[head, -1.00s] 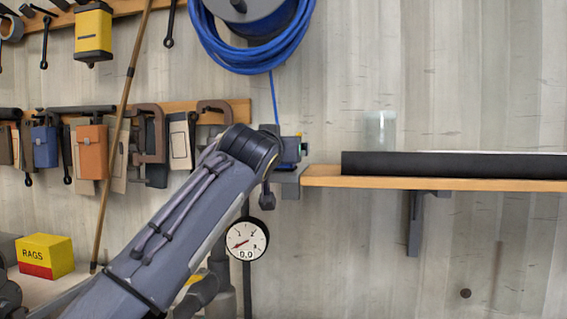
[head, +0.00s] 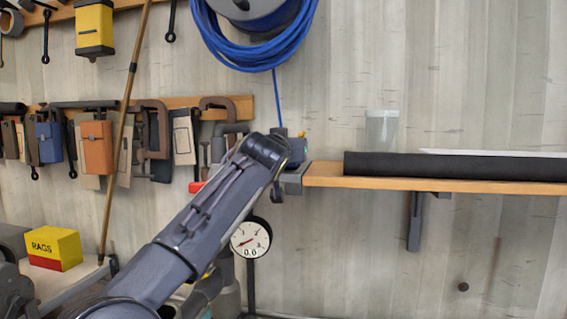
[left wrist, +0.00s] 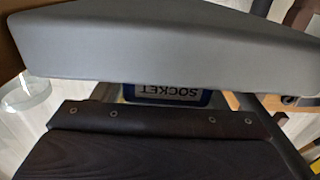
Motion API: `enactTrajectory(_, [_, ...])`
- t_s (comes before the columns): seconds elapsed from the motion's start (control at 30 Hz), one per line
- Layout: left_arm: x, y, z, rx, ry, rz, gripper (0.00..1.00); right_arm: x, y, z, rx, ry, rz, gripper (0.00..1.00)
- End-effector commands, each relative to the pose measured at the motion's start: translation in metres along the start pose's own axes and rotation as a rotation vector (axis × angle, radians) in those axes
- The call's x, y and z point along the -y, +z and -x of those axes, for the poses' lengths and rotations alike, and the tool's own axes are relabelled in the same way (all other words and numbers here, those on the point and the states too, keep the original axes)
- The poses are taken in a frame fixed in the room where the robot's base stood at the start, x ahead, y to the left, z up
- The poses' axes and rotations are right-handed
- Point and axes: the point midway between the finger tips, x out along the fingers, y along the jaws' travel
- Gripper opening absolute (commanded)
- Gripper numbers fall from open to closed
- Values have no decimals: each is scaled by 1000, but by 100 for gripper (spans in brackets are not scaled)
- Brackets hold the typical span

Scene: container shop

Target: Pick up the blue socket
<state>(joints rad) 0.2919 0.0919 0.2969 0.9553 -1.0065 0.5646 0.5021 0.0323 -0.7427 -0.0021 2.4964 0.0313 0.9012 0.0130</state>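A small blue block (head: 290,150) shows at the left end of the wooden shelf, partly behind my left arm; a blue cord rises above it. In the left wrist view a blue-edged label reading SOCKET (left wrist: 160,92) appears upside down, mostly covered by a large grey shape above and a dark riveted cloth below. The far end of my left arm is beside the shelf end in the head view. Its fingers cannot be made out clearly, and I cannot tell whether they touch the socket. My right gripper is not in view.
A dark roll (head: 450,166) lies on the shelf (head: 420,185), with a clear jar (head: 381,129) behind it. A blue cable reel (head: 255,30) hangs above. A gauge (head: 250,239) is below the arm. Clamps and pouches hang at left.

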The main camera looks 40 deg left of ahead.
Motion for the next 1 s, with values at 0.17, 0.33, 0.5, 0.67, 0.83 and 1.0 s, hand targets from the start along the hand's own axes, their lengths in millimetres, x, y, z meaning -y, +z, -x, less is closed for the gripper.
enactTrajectory(0.17, [0,0,0,0,0,0,42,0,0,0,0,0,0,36])
enactTrajectory(0.33, [0,0,0,0,0,0,20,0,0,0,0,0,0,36])
enactTrajectory(0.5, [0,0,0,0,0,1,0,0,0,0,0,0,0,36])
enactTrajectory(0.67, [0,-5,2,-10,1,2,0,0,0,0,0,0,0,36])
enactTrajectory(0.83, [0,-8,2,-10,1,2,0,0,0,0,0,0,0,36])
enactTrajectory(1.0, [0,-20,2,-13,1,5,0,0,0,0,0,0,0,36])
